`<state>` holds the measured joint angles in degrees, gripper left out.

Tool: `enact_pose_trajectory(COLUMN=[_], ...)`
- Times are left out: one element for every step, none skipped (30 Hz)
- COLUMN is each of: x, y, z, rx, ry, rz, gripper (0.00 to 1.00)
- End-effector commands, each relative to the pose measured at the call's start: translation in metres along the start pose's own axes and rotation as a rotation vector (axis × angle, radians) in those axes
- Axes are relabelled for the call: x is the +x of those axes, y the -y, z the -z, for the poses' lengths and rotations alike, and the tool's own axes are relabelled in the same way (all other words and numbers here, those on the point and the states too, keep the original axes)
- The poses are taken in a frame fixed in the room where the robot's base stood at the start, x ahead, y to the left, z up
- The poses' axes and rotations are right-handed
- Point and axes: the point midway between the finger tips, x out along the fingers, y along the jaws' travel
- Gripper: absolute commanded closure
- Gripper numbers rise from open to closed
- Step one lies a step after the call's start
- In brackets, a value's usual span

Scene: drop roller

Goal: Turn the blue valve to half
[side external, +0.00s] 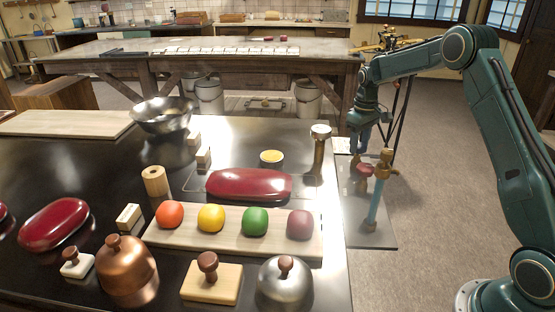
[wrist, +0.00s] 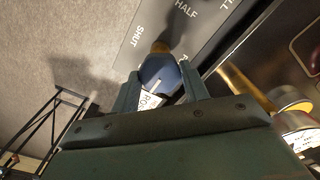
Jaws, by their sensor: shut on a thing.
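The blue valve handle (wrist: 158,73) sits between my two fingers in the wrist view, with a brass-coloured part at its far end. My gripper (wrist: 162,88) is shut on this handle. Beyond it is a grey plate (wrist: 170,32) with the words SHUT, HALF and a cut-off word ending in LL. I cannot tell which mark the handle points to. In the side view my gripper (side external: 362,146) reaches down behind the plumbing, and the blue handle cannot be made out there.
A red knob (side external: 365,170) and a blue upright pipe (side external: 376,205) with brass fittings stand close in front of my gripper. The black table (side external: 110,185) at left holds a bowl, coloured balls and domed lids. A tap-like post (side external: 319,155) stands at its right edge.

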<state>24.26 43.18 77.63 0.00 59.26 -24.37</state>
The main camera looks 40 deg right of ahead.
Motion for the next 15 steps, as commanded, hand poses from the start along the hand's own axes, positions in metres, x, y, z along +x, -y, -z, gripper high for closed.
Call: enact_pose_trajectory(x=[-0.0027,-0.0027,-0.0027,-0.0027,-0.0027,-0.0027,-0.0026,-0.0024,-0.002,-0.0018,-0.0017,-0.0015,-0.0013,-0.0012,-0.001], y=[-0.0005,-0.0005,-0.0005,-0.0005,-0.0005,-0.0005,-0.0004,-0.0004,-0.0003,-0.0003,-0.0003,-0.0002,-0.0002,-0.0002,-0.0001], z=[0.0013,0.0013,0.0014,0.0014,0.0014,0.0014,0.0013,0.0012,0.0011,0.001,0.0009,0.0008,0.0008,0.0007,0.0006], rx=[0.0,0.0,0.0,0.001,0.001,0.001,0.001,0.001,0.001,0.001,0.001,0.001,0.001,0.001,0.002], ry=[-0.006,-0.006,-0.006,-0.007,-0.007,-0.006,-0.006,-0.006,-0.005,-0.005,-0.004,-0.004,-0.003,-0.003,-0.003], rz=[-0.003,-0.003,-0.003,-0.003,-0.003,-0.003,-0.003,-0.002,-0.002,-0.002,-0.002,-0.002,-0.001,-0.001,-0.001], gripper=[0.78,0.78,0.78,0.78,0.53,0.45,0.4,0.34,0.34,0.34,0.34,0.34,0.34,0.34,0.34])
